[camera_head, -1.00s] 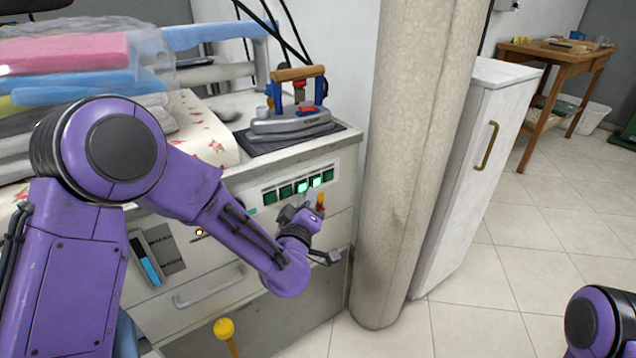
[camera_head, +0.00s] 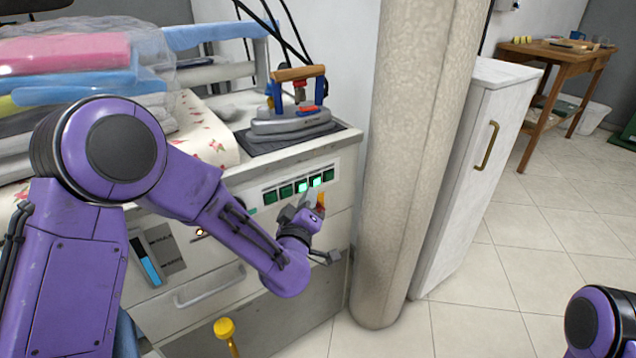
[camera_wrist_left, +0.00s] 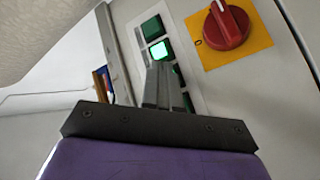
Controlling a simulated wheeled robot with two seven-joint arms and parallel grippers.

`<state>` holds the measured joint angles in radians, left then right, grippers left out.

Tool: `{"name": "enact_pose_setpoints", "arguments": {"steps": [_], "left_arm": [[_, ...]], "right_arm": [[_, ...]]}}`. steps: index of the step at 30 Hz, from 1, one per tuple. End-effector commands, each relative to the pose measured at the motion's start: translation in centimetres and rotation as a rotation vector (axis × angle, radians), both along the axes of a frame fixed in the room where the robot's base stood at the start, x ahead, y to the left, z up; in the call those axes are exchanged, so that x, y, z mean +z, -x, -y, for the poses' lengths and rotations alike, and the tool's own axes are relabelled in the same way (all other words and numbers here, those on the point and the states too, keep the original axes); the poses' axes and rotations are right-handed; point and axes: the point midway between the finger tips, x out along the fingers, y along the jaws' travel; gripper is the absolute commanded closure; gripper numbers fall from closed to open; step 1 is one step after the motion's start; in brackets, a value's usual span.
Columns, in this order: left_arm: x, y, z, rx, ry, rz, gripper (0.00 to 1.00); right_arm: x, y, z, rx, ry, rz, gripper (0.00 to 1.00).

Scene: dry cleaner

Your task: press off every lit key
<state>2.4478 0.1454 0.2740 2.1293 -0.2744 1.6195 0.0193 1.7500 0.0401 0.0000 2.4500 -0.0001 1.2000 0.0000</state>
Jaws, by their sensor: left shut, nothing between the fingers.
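A white panel (camera_head: 262,197) on the cabinet front carries a row of square green keys. The others are dark green. My right gripper is out of view.
A red rotary knob (camera_wrist_left: 227,25) on a yellow plate sits beside the keys. An iron (camera_head: 290,120) rests on a dark mat on the cabinet top. A round column (camera_head: 415,150) stands close right of the cabinet. Open tiled floor (camera_head: 500,290) lies further right.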

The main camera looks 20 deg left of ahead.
Motion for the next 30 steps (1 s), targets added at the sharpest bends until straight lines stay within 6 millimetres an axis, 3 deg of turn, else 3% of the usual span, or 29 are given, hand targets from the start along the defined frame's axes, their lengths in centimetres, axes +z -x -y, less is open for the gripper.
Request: {"name": "enact_pose_setpoints", "arguments": {"steps": [30], "left_arm": [[0.03,-0.66,-0.76,0.0,0.0,0.0,1.0]], "right_arm": [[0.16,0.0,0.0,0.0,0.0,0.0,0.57]]}}
